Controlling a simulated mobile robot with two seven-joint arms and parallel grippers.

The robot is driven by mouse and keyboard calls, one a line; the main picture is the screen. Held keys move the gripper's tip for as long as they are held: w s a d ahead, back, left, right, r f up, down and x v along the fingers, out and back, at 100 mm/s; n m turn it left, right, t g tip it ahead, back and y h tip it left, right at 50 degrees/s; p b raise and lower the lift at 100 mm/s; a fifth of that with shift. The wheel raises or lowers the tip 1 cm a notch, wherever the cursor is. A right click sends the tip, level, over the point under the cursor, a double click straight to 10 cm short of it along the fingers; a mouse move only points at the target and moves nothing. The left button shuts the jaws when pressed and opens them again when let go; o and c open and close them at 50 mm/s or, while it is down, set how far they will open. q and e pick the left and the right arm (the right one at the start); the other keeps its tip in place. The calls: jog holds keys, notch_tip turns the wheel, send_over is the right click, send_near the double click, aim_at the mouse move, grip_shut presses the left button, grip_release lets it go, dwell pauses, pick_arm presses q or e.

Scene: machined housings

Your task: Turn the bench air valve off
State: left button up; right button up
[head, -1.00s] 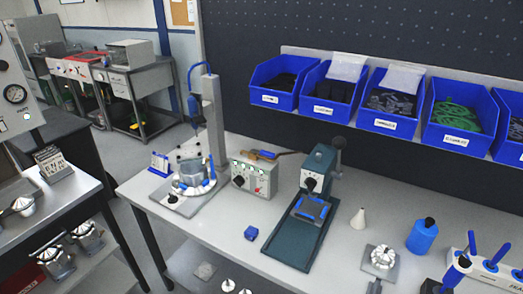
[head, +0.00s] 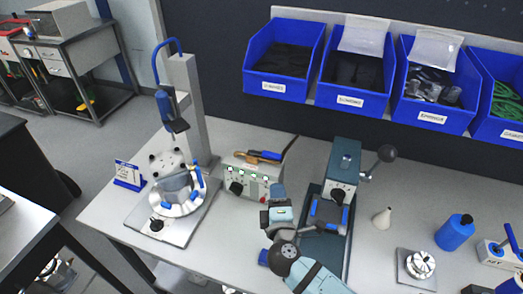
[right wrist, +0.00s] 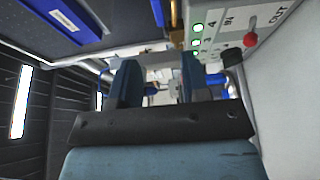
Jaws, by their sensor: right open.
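A pale grey control box (head: 243,181) stands on the bench, with a row of lit green lamps and a black knob (head: 236,187) on its front. In the right wrist view the box (right wrist: 215,30) fills the upper right, with a red-tipped lever (right wrist: 250,40) and a black knob (right wrist: 232,55). No part is clearly labelled as the air valve, so I cannot tell which it is. My right gripper (head: 278,196) is just right of the box front, apart from the knob. Its fingers (right wrist: 155,82) are open with nothing gripped. My left gripper is not in view.
A teal lever press (head: 343,165) stands close right of my right gripper. A rotary fixture with a column (head: 185,110) stands left of the box. Blue bins (head: 285,60) hang above the back edge. An orange-handled tool (head: 258,155) lies on the box.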

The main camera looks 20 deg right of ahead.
aim_at(273, 158)
jog(key=p+x, duration=0.3)
jog(key=x, duration=0.9)
jog(key=shift+w+d+r, duration=0.1)
jog(key=shift+w+r, duration=0.05)
jog(key=shift+r, duration=0.05)
jog(key=shift+w+f, duration=0.1)
jog(key=shift+w, duration=0.35)
jog(key=shift+d, duration=0.1)
grip_shut()
